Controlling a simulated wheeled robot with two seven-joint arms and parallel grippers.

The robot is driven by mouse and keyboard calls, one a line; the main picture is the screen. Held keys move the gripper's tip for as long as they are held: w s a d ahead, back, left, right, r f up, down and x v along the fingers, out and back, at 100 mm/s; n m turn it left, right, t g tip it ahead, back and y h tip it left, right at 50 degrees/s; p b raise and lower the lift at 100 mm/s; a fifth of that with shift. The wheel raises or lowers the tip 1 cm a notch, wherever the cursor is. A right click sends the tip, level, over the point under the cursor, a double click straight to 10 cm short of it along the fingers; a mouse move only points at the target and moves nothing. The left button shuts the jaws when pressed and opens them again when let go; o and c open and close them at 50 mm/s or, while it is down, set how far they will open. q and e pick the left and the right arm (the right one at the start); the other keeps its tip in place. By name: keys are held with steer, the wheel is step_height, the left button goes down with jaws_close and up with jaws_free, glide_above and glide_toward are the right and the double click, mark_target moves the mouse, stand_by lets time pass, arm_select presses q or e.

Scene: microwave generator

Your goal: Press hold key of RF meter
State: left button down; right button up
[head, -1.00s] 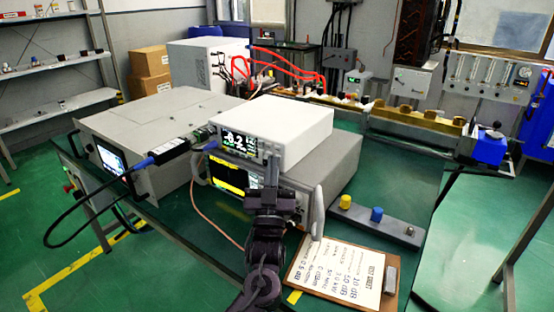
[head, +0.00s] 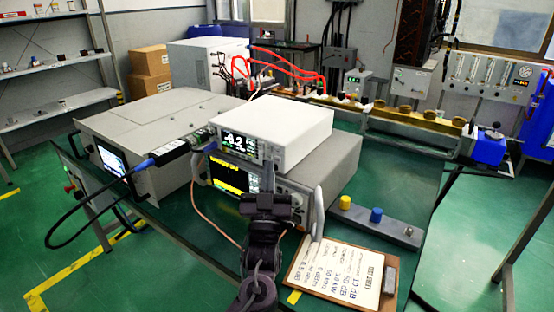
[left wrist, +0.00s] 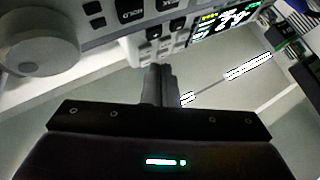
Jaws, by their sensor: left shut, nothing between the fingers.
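The RF meter (head: 290,125) is the white box stacked on a larger grey instrument; its lit screen (head: 240,145) faces front left. In the left wrist view, a panel at the top carries a large round knob (left wrist: 40,50), dark keys, and a lit screen (left wrist: 225,20). One key reads HOLD (left wrist: 130,12). My left gripper (head: 268,170) is shut and empty in front of the meter's key side. Its fingertips (left wrist: 160,70) show just below the small keys; I cannot tell whether they touch the panel. My right gripper is not in view.
The grey instrument (head: 335,165) sits under the meter. A large grey unit (head: 160,120) stands to the left, with cables between. A clipboard (head: 345,275) and a bar with yellow and blue knobs (head: 385,225) lie at the right on the green bench.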

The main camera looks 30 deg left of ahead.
arm_select(q)
steer(key=s+p, duration=0.1)
steer(key=s, duration=0.4)
steer(key=shift+a+p, duration=0.2)
steer(key=shift+p, duration=0.15)
stand_by(0.8)
